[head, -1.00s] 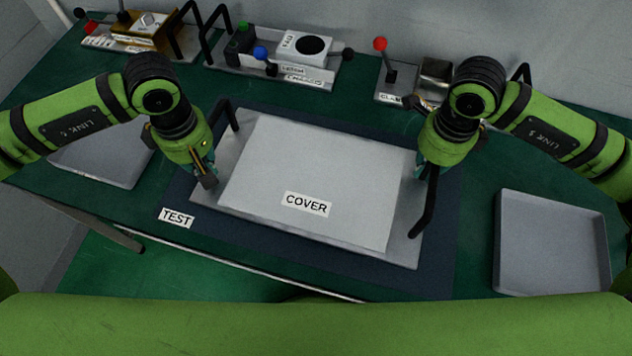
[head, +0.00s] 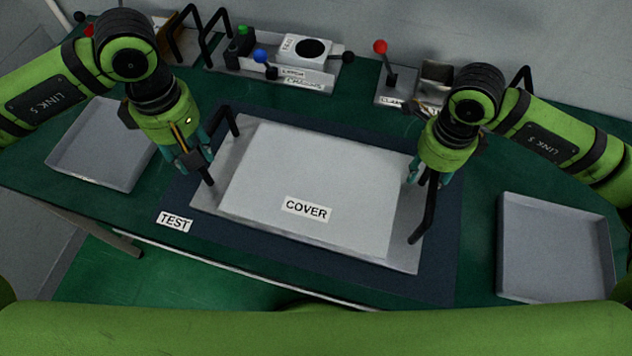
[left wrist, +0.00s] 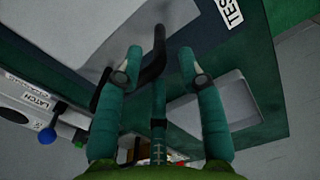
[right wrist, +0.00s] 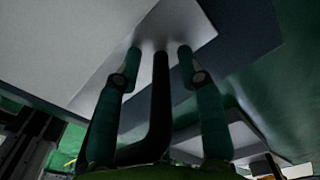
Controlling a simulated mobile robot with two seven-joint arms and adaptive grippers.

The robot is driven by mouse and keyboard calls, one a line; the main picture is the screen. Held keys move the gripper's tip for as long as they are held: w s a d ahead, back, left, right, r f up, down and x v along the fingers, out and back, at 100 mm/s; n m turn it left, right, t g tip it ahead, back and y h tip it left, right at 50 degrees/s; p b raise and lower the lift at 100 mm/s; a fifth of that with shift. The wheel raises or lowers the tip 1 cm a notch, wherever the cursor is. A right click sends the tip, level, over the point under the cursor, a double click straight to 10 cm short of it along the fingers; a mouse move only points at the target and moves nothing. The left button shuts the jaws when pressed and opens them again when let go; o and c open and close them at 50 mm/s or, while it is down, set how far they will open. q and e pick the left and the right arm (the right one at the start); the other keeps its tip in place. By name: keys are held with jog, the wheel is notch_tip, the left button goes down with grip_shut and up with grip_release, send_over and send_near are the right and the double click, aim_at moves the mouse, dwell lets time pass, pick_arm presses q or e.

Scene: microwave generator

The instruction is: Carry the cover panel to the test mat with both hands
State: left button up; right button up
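The cover panel (head: 300,185), a pale plate labelled COVER with a black bar handle at each side, lies on the dark blue test mat (head: 420,275). My left gripper (head: 203,158) is open above the left handle (head: 233,120); in the left wrist view that handle (left wrist: 153,68) shows between the spread fingers, with gaps on both sides. My right gripper (head: 427,172) is open at the right handle (head: 426,215). In the right wrist view this handle (right wrist: 160,100) also runs between the spread fingers, apart from both.
A grey tray (head: 60,160) sits at the left and another (head: 507,285) at the right. Several labelled fixtures with knobs and levers, including a red-knobbed clamp (head: 391,78), stand along the back. The table's front edge (head: 250,266) is just before the mat.

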pick_arm(q)
notch_tip(320, 180, up, 4)
jog(key=shift+r, duration=0.5)
pick_arm(e)
jog(key=shift+r, duration=0.2)
notch_tip(320, 180, up, 12)
jog(key=shift+f, duration=0.2)
jog(key=shift+s+f, duration=0.1)
